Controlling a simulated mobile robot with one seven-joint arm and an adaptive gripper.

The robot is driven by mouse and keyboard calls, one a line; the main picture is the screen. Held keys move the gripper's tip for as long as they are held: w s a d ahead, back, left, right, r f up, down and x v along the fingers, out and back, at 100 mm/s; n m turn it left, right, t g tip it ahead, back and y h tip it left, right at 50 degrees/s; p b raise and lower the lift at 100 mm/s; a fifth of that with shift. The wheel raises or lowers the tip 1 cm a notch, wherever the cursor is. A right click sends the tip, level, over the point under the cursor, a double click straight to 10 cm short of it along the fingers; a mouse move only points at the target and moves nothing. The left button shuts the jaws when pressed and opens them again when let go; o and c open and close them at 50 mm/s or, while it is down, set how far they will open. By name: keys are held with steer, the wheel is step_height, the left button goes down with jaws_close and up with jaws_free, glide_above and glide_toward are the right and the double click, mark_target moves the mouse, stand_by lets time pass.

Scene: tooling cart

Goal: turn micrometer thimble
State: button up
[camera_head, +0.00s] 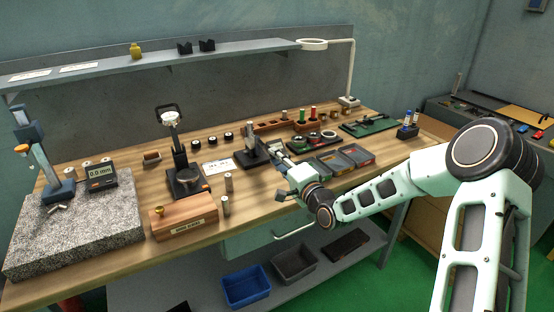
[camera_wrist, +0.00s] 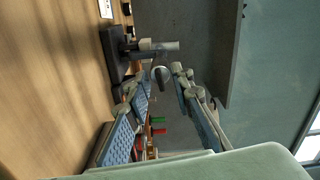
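The micrometer (camera_head: 250,145) stands clamped upright in a small dark stand (camera_head: 246,159) near the middle of the bench. In the wrist view, the stand (camera_wrist: 115,52) is at upper left, with a grey cylindrical part of the micrometer (camera_wrist: 158,45) beside it. A rounded grey end, which looks like the thimble (camera_wrist: 160,73), points toward the camera. My gripper (camera_head: 281,153) reaches in from the right of the micrometer. In the wrist view, my gripper (camera_wrist: 157,79) is open, with its blue-padded fingers on either side of the thimble end. I cannot tell whether they touch it.
A dial gauge stand (camera_head: 181,172) is left of the micrometer. A wooden box (camera_head: 184,218) and a granite plate (camera_head: 75,240) lie further left. Trays (camera_head: 345,157) and a rack of coloured-handled tools (camera_head: 270,125) are close to my gripper. A shelf (camera_head: 150,65) runs above.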

steer(key=shift+c, duration=0.4)
jaws_close()
steer(key=shift+f+n+b, duration=0.1)
steer(key=shift+n+b, duration=0.3)
steer(key=shift+b, duration=0.05)
steer(key=n+b, duration=0.6)
steer(key=b, duration=0.1)
steer(key=shift+f, duration=0.2)
steer(key=n+b, duration=0.5)
steer(key=shift+n, duration=0.4)
steer(key=n+b, duration=0.4)
steer(key=shift+r, duration=0.2)
steer(key=shift+b, duration=0.3)
